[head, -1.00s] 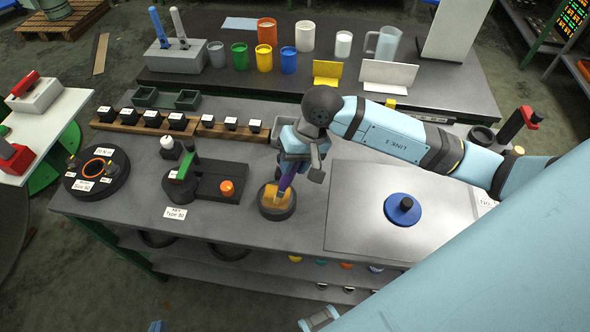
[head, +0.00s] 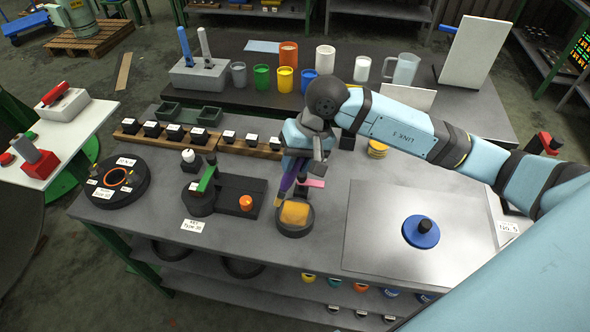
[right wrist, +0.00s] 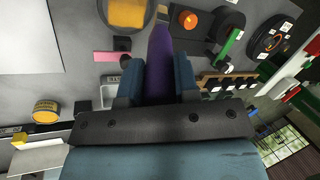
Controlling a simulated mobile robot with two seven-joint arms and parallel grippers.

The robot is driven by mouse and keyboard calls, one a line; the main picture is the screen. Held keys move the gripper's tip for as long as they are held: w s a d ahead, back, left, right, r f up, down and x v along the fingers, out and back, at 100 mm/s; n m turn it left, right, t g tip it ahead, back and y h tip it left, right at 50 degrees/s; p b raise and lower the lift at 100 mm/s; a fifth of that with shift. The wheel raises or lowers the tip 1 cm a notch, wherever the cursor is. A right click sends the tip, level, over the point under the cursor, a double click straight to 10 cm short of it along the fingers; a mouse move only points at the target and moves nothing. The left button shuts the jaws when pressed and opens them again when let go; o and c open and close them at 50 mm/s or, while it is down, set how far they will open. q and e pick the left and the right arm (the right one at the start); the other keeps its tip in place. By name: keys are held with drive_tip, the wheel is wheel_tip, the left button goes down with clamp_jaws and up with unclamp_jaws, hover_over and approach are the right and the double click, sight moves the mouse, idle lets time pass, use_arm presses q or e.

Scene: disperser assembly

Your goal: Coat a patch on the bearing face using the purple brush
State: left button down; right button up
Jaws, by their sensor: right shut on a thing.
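My right gripper (head: 300,168) is shut on the purple brush (head: 287,181), which points down. In the right wrist view the brush handle (right wrist: 159,62) sits between both jaws. The brush's tan bristles (head: 279,199) show at the left rim of a round dark dish (head: 296,231) holding an amber mass (head: 294,212); I cannot tell whether they touch it. At the left lies a dark round unit with an orange ring (head: 116,177) and labels. I cannot tell which part is the bearing face. My left gripper is out of view.
A black fixture with a green lever (head: 207,179) and orange knob (head: 246,203) stands left of the dish. Wooden racks of black blocks (head: 168,134) lie behind. Coloured cups (head: 262,78) line the back bench. The grey plate (head: 375,225) has much bare surface.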

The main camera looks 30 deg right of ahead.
drive_tip(key=shift+r, duration=1.45)
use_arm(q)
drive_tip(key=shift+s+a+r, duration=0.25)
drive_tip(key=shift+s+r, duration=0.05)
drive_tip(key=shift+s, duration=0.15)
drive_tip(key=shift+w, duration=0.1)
use_arm(e)
drive_tip(key=shift+s+a, duration=0.1)
